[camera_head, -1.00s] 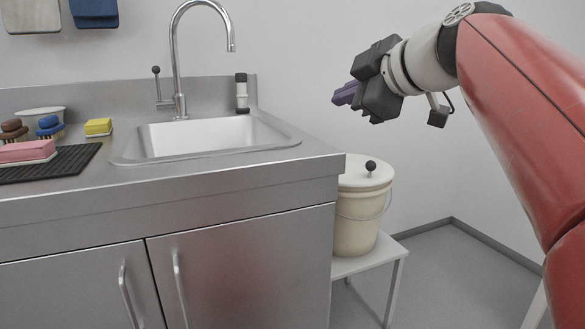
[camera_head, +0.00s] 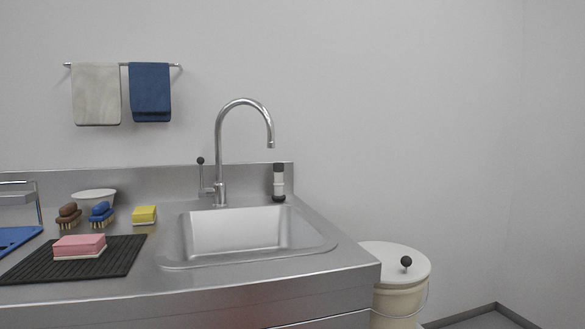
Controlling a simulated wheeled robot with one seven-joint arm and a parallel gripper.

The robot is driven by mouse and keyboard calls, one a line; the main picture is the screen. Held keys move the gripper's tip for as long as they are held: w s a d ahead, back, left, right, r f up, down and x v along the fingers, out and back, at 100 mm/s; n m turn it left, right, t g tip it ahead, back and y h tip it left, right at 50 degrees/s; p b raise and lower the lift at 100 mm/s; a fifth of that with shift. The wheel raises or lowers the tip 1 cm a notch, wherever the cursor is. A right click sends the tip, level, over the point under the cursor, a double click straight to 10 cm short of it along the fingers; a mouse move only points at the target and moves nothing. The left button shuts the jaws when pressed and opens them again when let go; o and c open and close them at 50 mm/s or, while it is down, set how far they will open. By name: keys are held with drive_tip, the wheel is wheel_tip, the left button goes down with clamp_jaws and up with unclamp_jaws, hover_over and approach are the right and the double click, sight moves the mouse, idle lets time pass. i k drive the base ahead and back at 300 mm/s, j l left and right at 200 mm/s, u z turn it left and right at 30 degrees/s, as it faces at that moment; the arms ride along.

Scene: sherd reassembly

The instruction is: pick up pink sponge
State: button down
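The pink sponge (camera_head: 79,245) is a pink block with a white bottom layer. It lies flat on a black ribbed mat (camera_head: 118,262) on the steel counter, left of the sink. Nothing covers it. My gripper is outside the current view, so its opening and its distance from the sponge cannot be seen.
Behind the sponge stand a brown brush (camera_head: 68,215), a blue brush (camera_head: 102,214), a yellow sponge (camera_head: 144,215) and a white bowl (camera_head: 94,198). A blue board (camera_head: 17,239) lies at left. The sink (camera_head: 250,232) with its tall faucet (camera_head: 219,165) is at right.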

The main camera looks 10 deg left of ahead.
sight(78, 247)
drive_tip(key=u, duration=1.75)
drive_tip(key=i+j, duration=0.6)
drive_tip(key=i, duration=0.15)
drive_tip(key=i+j, duration=0.6)
drive_tip(key=i, duration=0.15)
